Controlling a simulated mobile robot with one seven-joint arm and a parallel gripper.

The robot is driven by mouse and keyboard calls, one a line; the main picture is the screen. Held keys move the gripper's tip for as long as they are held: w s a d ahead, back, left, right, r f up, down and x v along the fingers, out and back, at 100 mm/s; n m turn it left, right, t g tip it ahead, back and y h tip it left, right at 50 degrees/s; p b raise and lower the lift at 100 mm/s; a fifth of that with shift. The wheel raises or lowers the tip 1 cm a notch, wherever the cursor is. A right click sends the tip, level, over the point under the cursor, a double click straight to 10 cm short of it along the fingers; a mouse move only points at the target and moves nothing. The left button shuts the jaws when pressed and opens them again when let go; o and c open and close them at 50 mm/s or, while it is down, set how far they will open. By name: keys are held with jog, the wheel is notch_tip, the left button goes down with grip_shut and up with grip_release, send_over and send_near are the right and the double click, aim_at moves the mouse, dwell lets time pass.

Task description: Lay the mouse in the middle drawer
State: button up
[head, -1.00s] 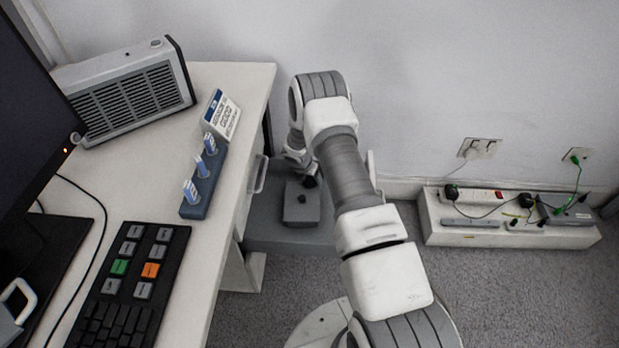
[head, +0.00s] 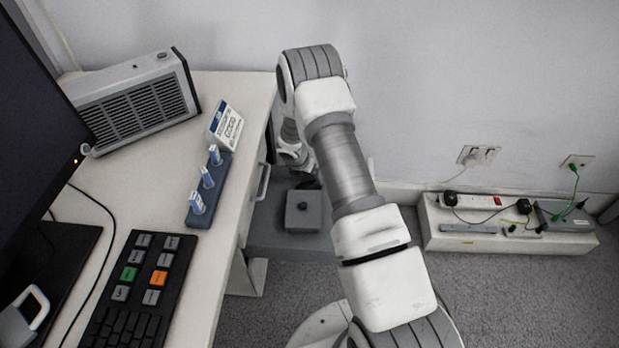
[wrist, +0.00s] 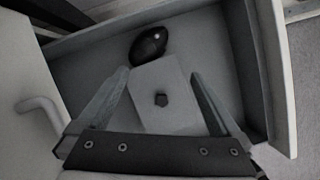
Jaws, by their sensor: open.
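The mouse (wrist: 148,45), black and rounded, lies on the floor of an open grey drawer (wrist: 95,70) in the wrist view, near its far wall. It lies beside a grey box with a small dark knob (wrist: 172,117). My gripper (wrist: 160,76) is open and empty above the box, its two fingers spread, with the mouse beyond the fingertips. In the head view the open drawer (head: 275,236) sits low beside the desk, with the box (head: 303,216) in it. My arm hides most of the gripper there, and I cannot make out the mouse.
A closed white drawer front with a handle (wrist: 40,108) stands close on the left in the wrist view. The desk (head: 240,120) carries a keyboard (head: 140,290), a blue holder (head: 208,190) and a grey heater-like unit (head: 140,100). A power-strip box (head: 510,235) is on the right.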

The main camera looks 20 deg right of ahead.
jog(key=s+r+m, duration=0.3)
jog(key=r+m, duration=0.1)
jog(key=r, duration=0.7)
jog(key=s+r+m+t, duration=0.1)
jog(key=s+r+m, duration=0.35)
jog(key=r, duration=0.75)
jog(key=s+r+m, duration=0.3)
jog(key=r+m, duration=0.2)
jog(key=r, duration=0.6)
jog(key=s+a+r+m+y, duration=0.1)
jog(key=s+a+r+m, duration=0.1)
jog(key=s, duration=0.6)
jog(key=s+a+r+m+t+y, duration=0.1)
jog(key=s+a+r+m, duration=0.2)
jog(key=s+r+m, duration=0.2)
jog(key=s+a+r+m+y, duration=0.1)
jog(key=s+m, duration=0.5)
jog(key=s, duration=0.6)
notch_tip(320, 180, up, 2)
jog(key=shift+a+r+p, duration=0.25)
jog(key=shift+a+p, duration=0.05)
jog(key=shift+a, duration=0.55)
jog(key=shift+m, duration=0.25)
